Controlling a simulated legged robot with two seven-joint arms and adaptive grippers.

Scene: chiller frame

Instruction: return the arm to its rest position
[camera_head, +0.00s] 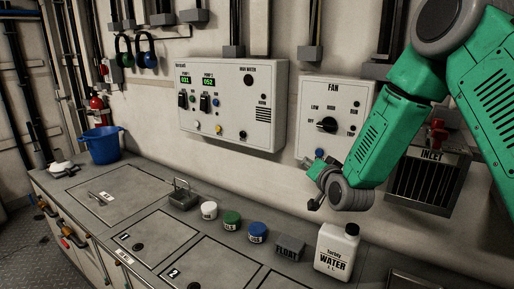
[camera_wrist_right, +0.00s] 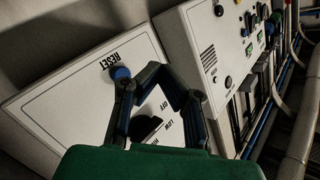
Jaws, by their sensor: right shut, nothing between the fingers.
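My right arm (camera_head: 390,130), green with grey joints, comes in from the right of the head view. My right gripper (camera_head: 314,188) hangs in front of the lower part of the FAN box (camera_head: 340,92), above the counter, near the box's blue button (camera_head: 319,153). In the right wrist view my gripper (camera_wrist_right: 158,72) is shut with nothing between its fingers. Behind it are the FAN box's black knob (camera_wrist_right: 146,128) and the blue RESET button (camera_wrist_right: 121,73). Whether the fingers touch the box cannot be told. My left gripper is not in view.
A control panel (camera_head: 270,85) is on the wall left of the FAN box; the INLET grille (camera_head: 425,180) is behind my arm. On the counter (camera_head: 140,185) stand a white WATER jug (camera_head: 336,252), a FLOAT block (camera_head: 289,247), several small jars and a blue bucket (camera_head: 102,146).

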